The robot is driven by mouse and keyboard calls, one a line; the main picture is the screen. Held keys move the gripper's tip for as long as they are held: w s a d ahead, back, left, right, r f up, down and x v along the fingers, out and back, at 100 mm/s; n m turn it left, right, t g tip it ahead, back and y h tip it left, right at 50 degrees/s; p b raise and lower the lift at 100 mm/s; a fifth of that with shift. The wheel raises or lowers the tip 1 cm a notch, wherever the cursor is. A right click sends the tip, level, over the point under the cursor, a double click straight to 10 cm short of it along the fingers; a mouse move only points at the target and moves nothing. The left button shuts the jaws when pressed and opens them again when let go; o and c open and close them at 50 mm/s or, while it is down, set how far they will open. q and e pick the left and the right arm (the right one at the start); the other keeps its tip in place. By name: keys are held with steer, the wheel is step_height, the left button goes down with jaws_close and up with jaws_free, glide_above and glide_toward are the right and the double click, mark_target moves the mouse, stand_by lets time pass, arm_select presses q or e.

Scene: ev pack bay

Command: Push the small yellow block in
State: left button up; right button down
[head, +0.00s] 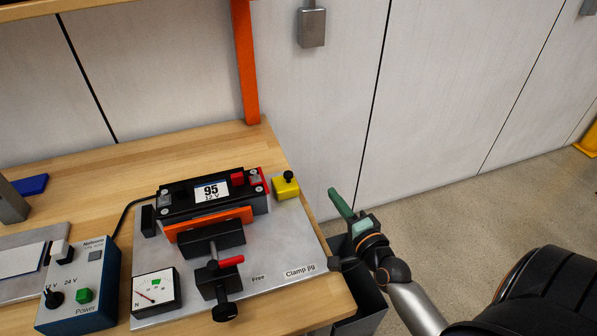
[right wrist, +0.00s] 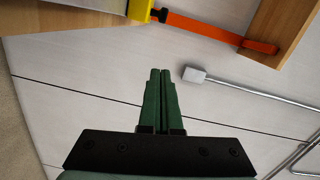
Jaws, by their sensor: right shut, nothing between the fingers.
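The small yellow block (head: 285,188) with a black knob on top sits at the right back corner of the grey clamp jig plate (head: 290,240), close beside the right end of the black battery module (head: 205,196). Part of a yellow thing, likely this block, shows at the top of the right wrist view (right wrist: 140,10). My right gripper (head: 334,193) has green fingers and is shut and empty. It is off the right edge of the bench, to the right of the block and apart from it. My left gripper is not in view.
A blue power box (head: 82,288), a dial meter (head: 156,295) and a black clamp with a red handle (head: 222,264) stand at the front left. An orange post (head: 245,65) rises at the bench's back. A dark bin (head: 362,302) stands beside the bench.

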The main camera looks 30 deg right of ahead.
mark_target(285, 183)
steer(key=w, duration=0.3)
steer(key=w+a, duration=0.1)
steer(key=w, duration=0.3)
steer(key=w+a+f, duration=0.1)
steer(key=w, duration=0.2)
steer(key=shift+w+a+p, duration=0.15)
steer(key=shift+w+p, duration=0.15)
steer(key=shift+p, duration=0.05)
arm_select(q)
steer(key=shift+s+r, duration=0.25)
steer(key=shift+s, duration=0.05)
